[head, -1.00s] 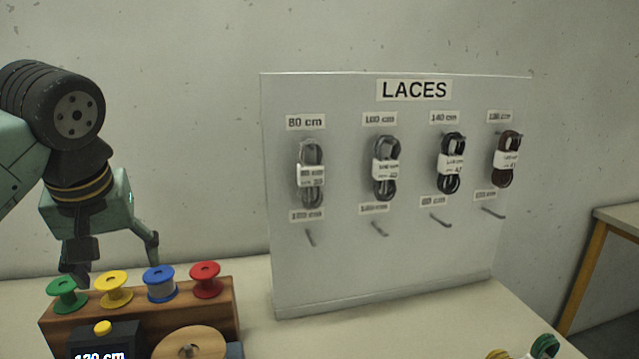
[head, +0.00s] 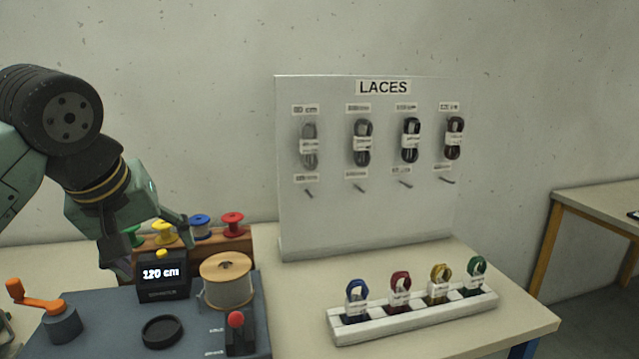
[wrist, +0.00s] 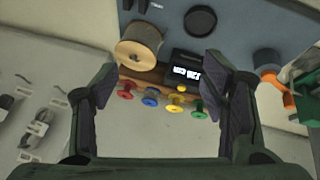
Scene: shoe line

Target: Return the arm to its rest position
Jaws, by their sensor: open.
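My gripper (head: 150,250) hangs at the left in the head view, in front of the wooden rack of spools and beside the display box. In the wrist view its two fingers (wrist: 168,105) stand wide apart with nothing held between them. Past the fingers, the wrist view shows the red, blue, yellow and green spools, the box reading 120 cm (wrist: 187,72) and the large thread spool (wrist: 139,46).
A grey machine base (head: 110,325) carries an orange crank (head: 45,300), a black ring and a red-knobbed lever (head: 237,330). A LACES board (head: 375,220) with hanging bundles stands behind. A white tray (head: 420,322) holds several coloured lace bundles. Clear table lies between base and tray.

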